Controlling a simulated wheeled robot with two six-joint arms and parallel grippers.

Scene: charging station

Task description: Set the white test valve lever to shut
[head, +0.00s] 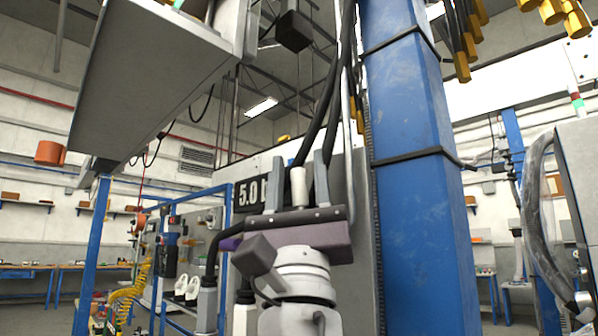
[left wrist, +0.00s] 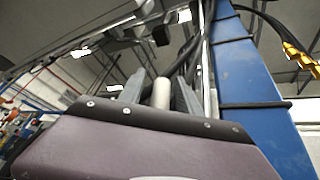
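A short white cylinder, seemingly the white test valve lever (head: 298,188), stands between the two grey fingers of my left gripper (head: 301,160) in the head view. Its lower part is hidden behind the gripper's purple-grey body. The valve body is hidden. My right gripper is not in view.
A blue post (head: 412,170) rises close to the right of my left gripper. Black hoses (head: 325,100) run just behind the fingers. A large grey box (head: 165,70) overhangs at upper left. Yellow-tipped hoses hang at upper right.

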